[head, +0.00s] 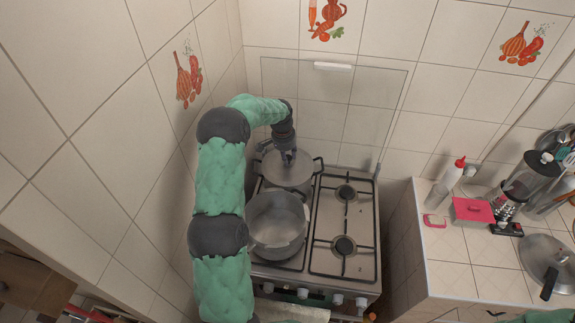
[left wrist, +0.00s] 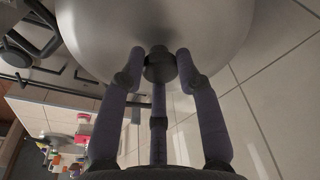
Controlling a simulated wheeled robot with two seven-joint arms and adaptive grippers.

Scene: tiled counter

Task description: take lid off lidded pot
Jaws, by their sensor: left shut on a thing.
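The lidded pot (head: 318,166) stands on the back left of the stove, with its dark side handles showing. Its round grey metal lid (head: 287,173) covers the pot's opening in the head view. I cannot tell whether the lid rests on the rim or sits slightly above it. My left gripper (head: 288,157) comes down onto the lid's centre. In the left wrist view, the gripper fingers (left wrist: 158,70) are closed around the dark knob of the lid (left wrist: 105,35). The pot's inside is hidden. My right gripper is not in view.
An open, empty-looking metal pot (head: 277,240) stands in front on the stove. The right burners (head: 344,245) are bare. A tiled wall is close on the left and behind.

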